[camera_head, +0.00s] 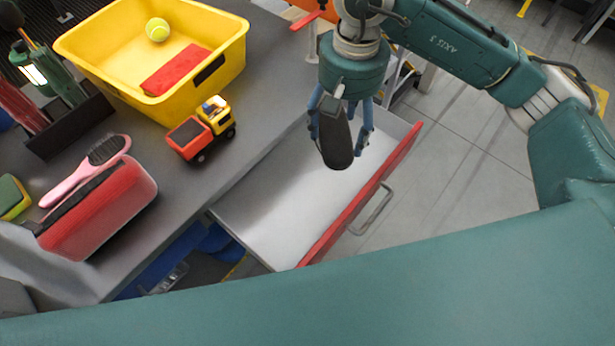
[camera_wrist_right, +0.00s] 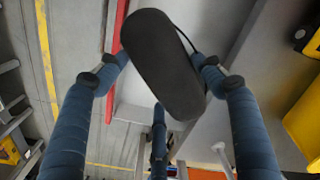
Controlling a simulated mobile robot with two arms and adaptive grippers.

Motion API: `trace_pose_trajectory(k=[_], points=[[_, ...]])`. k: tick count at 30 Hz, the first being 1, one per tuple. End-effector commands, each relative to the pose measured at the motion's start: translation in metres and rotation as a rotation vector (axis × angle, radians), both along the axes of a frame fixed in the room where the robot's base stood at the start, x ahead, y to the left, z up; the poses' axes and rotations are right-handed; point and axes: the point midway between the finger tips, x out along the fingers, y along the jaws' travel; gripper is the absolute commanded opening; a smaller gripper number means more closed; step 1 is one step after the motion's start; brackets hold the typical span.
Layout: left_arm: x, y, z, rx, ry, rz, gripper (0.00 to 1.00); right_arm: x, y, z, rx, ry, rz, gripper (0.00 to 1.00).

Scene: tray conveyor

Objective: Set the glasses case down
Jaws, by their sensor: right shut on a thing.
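The glasses case (camera_head: 337,140) is dark, long and rounded. My right gripper (camera_head: 340,122) is shut on it and holds it hanging down over the open drawer (camera_head: 262,206), which has a pale, bare inside and a red front. In the right wrist view the case (camera_wrist_right: 162,68) sits tilted between the blue fingers of my right gripper (camera_wrist_right: 162,85). Whether its lower end touches the drawer floor is hard to tell from these views. My left gripper is not in view.
Left of the drawer, the grey counter (camera_head: 160,225) holds a yellow bin (camera_head: 95,72) with a tennis ball (camera_head: 157,29) and red cloth, a toy truck (camera_head: 202,129), and a red case (camera_head: 100,213) with a pink brush (camera_head: 88,170). The visible drawer floor is clear.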

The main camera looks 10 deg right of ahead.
Motion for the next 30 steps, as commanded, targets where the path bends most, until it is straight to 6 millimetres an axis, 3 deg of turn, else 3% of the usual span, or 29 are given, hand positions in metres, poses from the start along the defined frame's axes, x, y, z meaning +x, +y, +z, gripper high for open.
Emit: trace_pose_trajectory(k=[5, 9, 14, 19, 23, 30], points=[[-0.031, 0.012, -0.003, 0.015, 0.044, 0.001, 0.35, 0.002, 0.002, -0.013, -0.002, 0.007, -0.005, 0.40], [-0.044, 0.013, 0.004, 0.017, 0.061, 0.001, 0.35, 0.001, 0.002, -0.049, -0.002, 0.010, -0.006, 0.40], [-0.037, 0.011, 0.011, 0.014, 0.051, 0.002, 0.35, 0.001, 0.002, -0.092, -0.001, 0.009, -0.005, 0.40], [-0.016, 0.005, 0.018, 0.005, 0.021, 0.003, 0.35, 0.001, 0.003, -0.131, 0.000, 0.007, -0.004, 0.40], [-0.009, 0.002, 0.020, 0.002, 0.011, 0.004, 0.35, 0.002, 0.002, -0.147, 0.000, 0.003, -0.003, 0.40], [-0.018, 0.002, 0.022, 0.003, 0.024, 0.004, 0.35, 0.001, 0.002, -0.167, -0.002, 0.004, -0.003, 0.40]])
